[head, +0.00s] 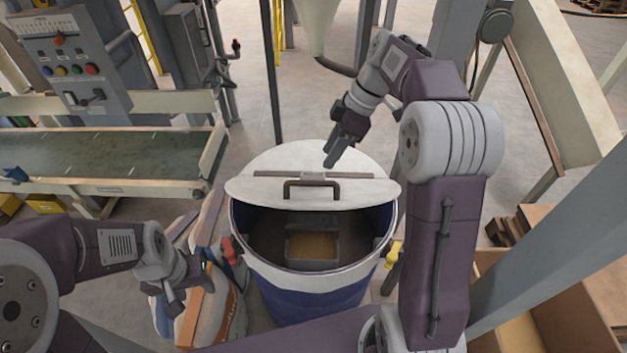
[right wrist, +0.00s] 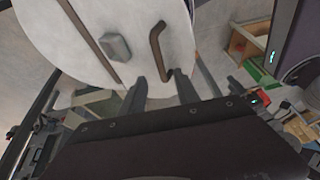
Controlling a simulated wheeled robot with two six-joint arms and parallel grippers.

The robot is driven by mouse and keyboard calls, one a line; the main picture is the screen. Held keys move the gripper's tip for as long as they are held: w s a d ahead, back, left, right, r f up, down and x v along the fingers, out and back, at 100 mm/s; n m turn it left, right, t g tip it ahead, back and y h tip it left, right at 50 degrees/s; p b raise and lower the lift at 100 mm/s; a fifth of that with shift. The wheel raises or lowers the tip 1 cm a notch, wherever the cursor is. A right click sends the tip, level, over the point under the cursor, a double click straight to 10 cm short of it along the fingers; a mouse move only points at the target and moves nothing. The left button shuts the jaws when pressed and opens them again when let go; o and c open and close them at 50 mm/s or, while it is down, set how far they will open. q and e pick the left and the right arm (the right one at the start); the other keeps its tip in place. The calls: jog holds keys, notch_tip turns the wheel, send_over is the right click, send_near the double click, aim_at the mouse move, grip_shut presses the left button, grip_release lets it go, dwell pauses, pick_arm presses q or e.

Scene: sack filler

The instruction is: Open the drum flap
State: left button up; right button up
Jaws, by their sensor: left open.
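The blue drum (head: 315,300) with a white rim stands in the middle of the head view. Its white lid (head: 305,155) covers the back part. The flap (head: 250,192), with a brown bar handle (head: 312,184), sits along the lid's front; the drum's front part is uncovered, showing a tray (head: 313,248) with brown contents. My right gripper (head: 330,160) is over the lid, behind the handle. The right wrist view shows its fingers (right wrist: 160,88) apart, near the handle (right wrist: 156,45); contact cannot be told. My left gripper (head: 190,293) is open and empty, left of the drum.
A red grip (head: 229,250) is at the drum's left and a yellow one (head: 394,254) at its right. Filled sacks (head: 215,310) lie left of the drum. A control panel (head: 70,60) and conveyor (head: 110,155) are at left. A cardboard box (head: 540,310) stands at right.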

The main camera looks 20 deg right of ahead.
aim_at(314, 181)
jog(key=p+x, duration=0.1)
jog(key=x, duration=0.8)
jog(key=shift+d+f, duration=0.1)
jog(key=shift+d, duration=0.05)
grip_shut()
dwell(1.0)
